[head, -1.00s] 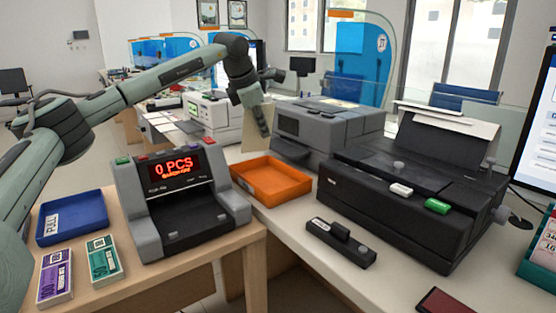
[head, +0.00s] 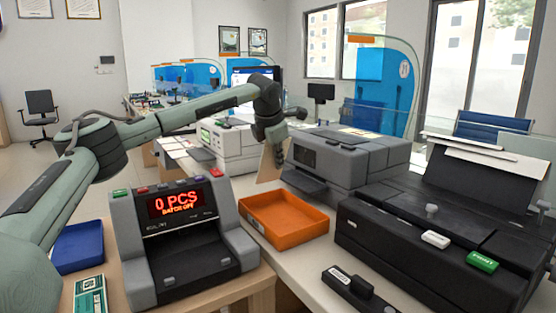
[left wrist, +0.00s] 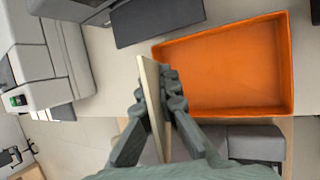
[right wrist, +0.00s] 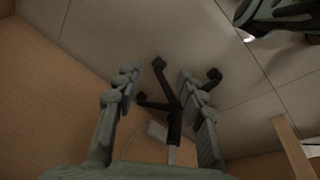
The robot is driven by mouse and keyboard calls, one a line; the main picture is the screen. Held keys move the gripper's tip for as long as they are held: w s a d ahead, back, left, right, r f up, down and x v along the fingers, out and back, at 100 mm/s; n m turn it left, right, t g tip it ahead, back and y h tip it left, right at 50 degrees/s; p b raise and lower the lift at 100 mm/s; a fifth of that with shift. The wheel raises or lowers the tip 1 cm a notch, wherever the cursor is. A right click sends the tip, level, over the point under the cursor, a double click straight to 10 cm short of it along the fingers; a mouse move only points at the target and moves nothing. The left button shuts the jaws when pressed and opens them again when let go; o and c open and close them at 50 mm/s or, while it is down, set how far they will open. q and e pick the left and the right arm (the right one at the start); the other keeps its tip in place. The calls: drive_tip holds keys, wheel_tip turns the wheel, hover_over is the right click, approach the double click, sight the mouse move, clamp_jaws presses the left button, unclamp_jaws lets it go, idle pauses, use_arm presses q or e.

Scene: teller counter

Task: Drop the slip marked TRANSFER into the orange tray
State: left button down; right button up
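My left gripper (head: 276,147) is shut on a thin tan slip (head: 267,167) and holds it edge-on, hanging down, just behind the orange tray (head: 288,224). In the left wrist view the slip (left wrist: 150,88) stands between the fingers (left wrist: 158,90), beside the left wall of the orange tray (left wrist: 222,68). No marking on the slip can be read. The tray looks empty. My right gripper (right wrist: 157,84) is open and empty; it shows only in the right wrist view, above the floor.
A note counter (head: 185,240) reading 0 PCS stands left of the tray. A grey printer (head: 345,160) stands behind it and a large black machine (head: 430,235) to its right. A blue tray (head: 78,247) is at left. Several pale slips (head: 172,146) lie further back.

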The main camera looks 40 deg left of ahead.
use_arm(q)
drive_tip(key=shift+f+b, duration=0.4)
drive_tip(key=shift+f, duration=0.2)
drive_tip(key=shift+f+b, duration=2.15)
drive_tip(key=shift+f, duration=1.35)
use_arm(e)
wheel_tip(320, 180, up, 13)
drive_tip(key=shift+w+t+h, duration=0.3)
drive_tip(key=shift+w+t, duration=0.1)
drive_tip(key=shift+a+f, duration=0.1)
use_arm(q)
drive_tip(key=c, duration=1.6)
unclamp_jaws()
drive_tip(key=shift+c, duration=0.2)
drive_tip(key=shift+r+p, duration=2.6)
drive_tip(key=shift+r, duration=0.9)
use_arm(e)
drive_tip(key=shift+r, duration=2.65)
